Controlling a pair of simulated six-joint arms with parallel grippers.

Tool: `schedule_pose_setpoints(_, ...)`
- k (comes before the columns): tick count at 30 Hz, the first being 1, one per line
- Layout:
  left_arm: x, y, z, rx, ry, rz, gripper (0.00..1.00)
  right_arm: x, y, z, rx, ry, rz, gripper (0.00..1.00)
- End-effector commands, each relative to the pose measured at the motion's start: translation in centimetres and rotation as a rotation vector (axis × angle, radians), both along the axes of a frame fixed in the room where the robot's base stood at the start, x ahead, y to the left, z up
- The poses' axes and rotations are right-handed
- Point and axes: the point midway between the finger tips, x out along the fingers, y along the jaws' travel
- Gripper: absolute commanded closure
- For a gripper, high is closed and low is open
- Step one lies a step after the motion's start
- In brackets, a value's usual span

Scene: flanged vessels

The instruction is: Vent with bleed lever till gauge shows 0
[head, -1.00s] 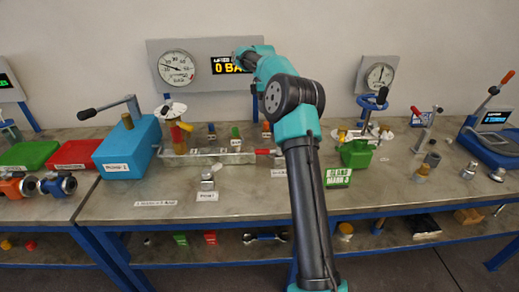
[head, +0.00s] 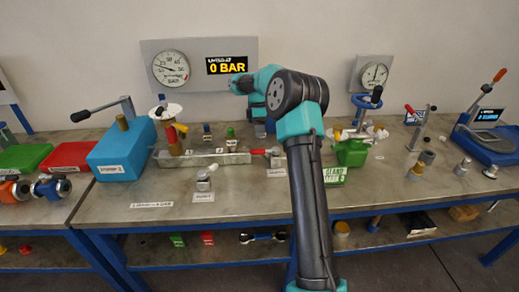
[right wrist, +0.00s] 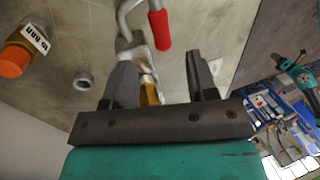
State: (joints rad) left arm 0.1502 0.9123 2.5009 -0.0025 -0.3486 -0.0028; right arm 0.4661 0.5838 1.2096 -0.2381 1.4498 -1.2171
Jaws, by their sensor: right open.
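The round white gauge (head: 171,69) is on the grey back panel, its needle towards the left; its exact reading is too small to tell. The display (head: 232,65) beside it reads 0 BAR in yellow. A red-handled lever (head: 262,152) lies at the right end of the metal manifold (head: 205,160). My right gripper (head: 240,86) is in front of the panel, below the display. In the right wrist view it (right wrist: 160,58) is open, with a red-handled bent metal lever (right wrist: 159,28) beyond the fingertips, not gripped. My left gripper is not visible.
A blue pump box (head: 122,150) stands left of the manifold. A green container (head: 352,152) and a second gauge (head: 374,75) are to the right. The front of the bench (head: 240,200) is fairly clear. An orange-capped fitting (right wrist: 22,50) shows in the right wrist view.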

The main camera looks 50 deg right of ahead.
Motion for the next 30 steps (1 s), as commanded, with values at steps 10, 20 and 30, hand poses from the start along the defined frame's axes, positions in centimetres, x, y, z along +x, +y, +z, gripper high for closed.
schedule_pose_setpoints(10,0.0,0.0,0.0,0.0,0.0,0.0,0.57,-1.2,1.0,-5.7,0.002,0.003,0.001,0.48)
schedule_pose_setpoints(20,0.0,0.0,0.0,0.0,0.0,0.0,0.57,-1.5,1.4,-7.9,-0.001,-0.001,0.0,0.48)
schedule_pose_setpoints(30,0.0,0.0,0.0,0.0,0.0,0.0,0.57,-1.5,1.4,-7.9,-0.001,-0.001,0.0,0.59)
